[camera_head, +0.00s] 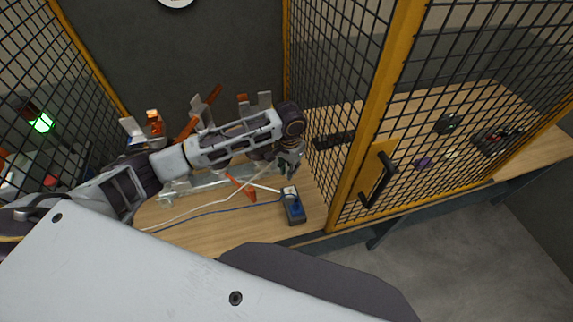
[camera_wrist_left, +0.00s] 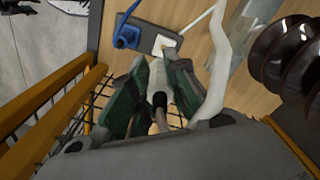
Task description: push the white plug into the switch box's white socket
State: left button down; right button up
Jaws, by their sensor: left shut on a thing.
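The dark switch box (camera_head: 293,209) lies on the wooden bench, left of the yellow mesh door. Its white socket (camera_wrist_left: 164,46) is at one end, beside a blue plug (camera_wrist_left: 128,31) seated in the box. My left gripper (camera_head: 289,162) is over the bench just beyond the box. In the left wrist view, its green-black fingers (camera_wrist_left: 157,92) are shut on the white plug (camera_wrist_left: 157,76), whose far end points towards the socket. I cannot tell whether they touch. The fingers partly hide the plug. My right gripper is not in view.
A white cable (camera_wrist_left: 218,62) loops beside the fingers. A blue cable (camera_head: 215,211) runs left across the bench (camera_head: 225,232). The yellow-framed mesh door (camera_head: 372,110) with a black handle (camera_head: 379,181) stands close on the right. Orange and grey fixtures (camera_head: 205,108) stand behind the arm.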

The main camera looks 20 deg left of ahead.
pick_arm(q)
jog(key=f+m, duration=0.1)
jog(key=m, duration=0.2)
jog(key=shift+d+f, duration=0.1)
jog(key=shift+f, duration=0.1)
jog(key=m, duration=0.1)
jog(key=f+m, duration=0.1)
jog(key=m, duration=0.1)
jog(key=shift+f, duration=0.1)
jog(key=m, duration=0.1)
jog(key=f+m, duration=0.1)
jog(key=m, duration=0.1)
jog(key=shift+w, duration=0.1)
jog(key=m, duration=0.3)
jog(key=shift+w+a+f+m, duration=0.2)
jog(key=shift+a+f+m, duration=0.05)
jog(key=shift+f+m, duration=0.15)
jog(key=shift+w+d+f+m, duration=0.1)
jog(key=shift+w+m, duration=0.05)
jog(key=shift+m, duration=2.4)
jog(key=shift+w+d+m, duration=0.1)
jog(key=shift+w+m, duration=0.1)
jog(key=shift+m, duration=2.4)
jog(key=shift+w+f+m, duration=0.1)
jog(key=shift+w+m, duration=0.05)
jog(key=shift+m, duration=2.4)
jog(key=shift+r+p, duration=0.1)
jog(key=shift+p, duration=0.2)
